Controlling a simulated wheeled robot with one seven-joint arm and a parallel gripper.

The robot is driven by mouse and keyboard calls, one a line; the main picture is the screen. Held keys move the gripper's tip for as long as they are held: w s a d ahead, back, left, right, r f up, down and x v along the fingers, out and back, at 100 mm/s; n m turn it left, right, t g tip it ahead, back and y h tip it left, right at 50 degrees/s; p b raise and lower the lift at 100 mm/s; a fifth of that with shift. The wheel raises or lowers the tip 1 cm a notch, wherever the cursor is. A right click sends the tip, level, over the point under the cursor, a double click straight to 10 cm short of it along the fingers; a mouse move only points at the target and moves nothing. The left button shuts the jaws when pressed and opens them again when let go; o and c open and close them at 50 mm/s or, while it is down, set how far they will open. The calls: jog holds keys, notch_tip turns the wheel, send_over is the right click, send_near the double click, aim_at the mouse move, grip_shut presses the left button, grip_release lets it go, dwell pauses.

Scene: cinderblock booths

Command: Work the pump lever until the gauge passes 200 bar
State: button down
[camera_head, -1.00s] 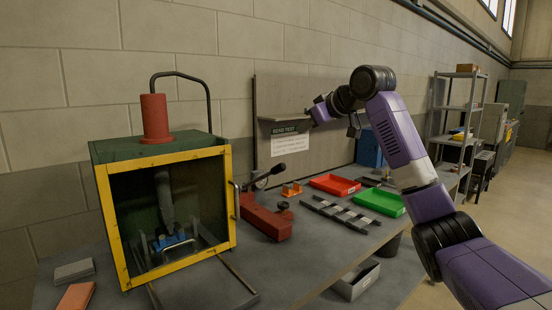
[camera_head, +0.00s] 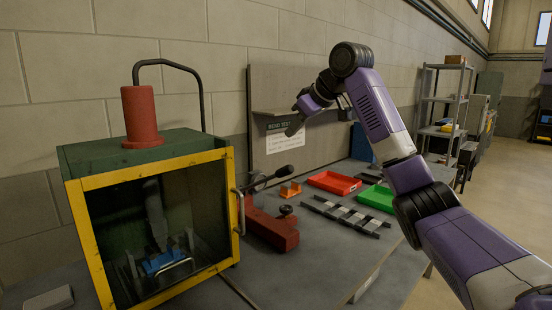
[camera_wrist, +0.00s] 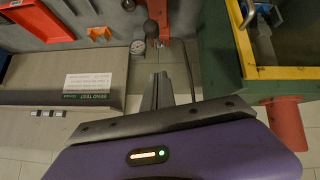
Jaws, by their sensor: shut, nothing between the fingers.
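The red pump (camera_head: 270,232) stands on the bench just right of the yellow-framed press box. Its lever (camera_head: 268,178) slants up to the right and ends in a dark grip. The grip also shows in the wrist view (camera_wrist: 151,28). My gripper (camera_head: 291,128) is above and behind the pump, in front of the back panel, apart from the lever. In the wrist view its fingers (camera_wrist: 157,90) are together and empty, pointing towards the lever grip.
The green press box (camera_head: 150,148) with a yellow-framed window and red cylinder stands at left. An orange piece (camera_head: 290,189), a red tray (camera_head: 334,182), a green tray (camera_head: 377,197) and a striped rack (camera_head: 345,215) lie to the right. A "BEND TEST" sign (camera_head: 285,138) hangs behind.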

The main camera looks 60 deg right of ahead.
jog(key=shift+w, duration=0.1)
jog(key=w+f, duration=0.1)
jog(key=f, duration=0.2)
jog(key=w+d+f+p, duration=0.1)
jog(key=w+f, duration=0.1)
jog(key=f, duration=0.1)
jog(key=w+d+f+p, duration=0.1)
jog(key=w+f, duration=0.1)
jog(key=f, duration=0.1)
jog(key=shift+d+f, duration=0.15)
jog(key=shift+d, duration=0.05)
jog(key=shift+s+f, duration=0.25)
jog(key=shift+f, duration=0.25)
jog(key=shift+f, duration=0.1)
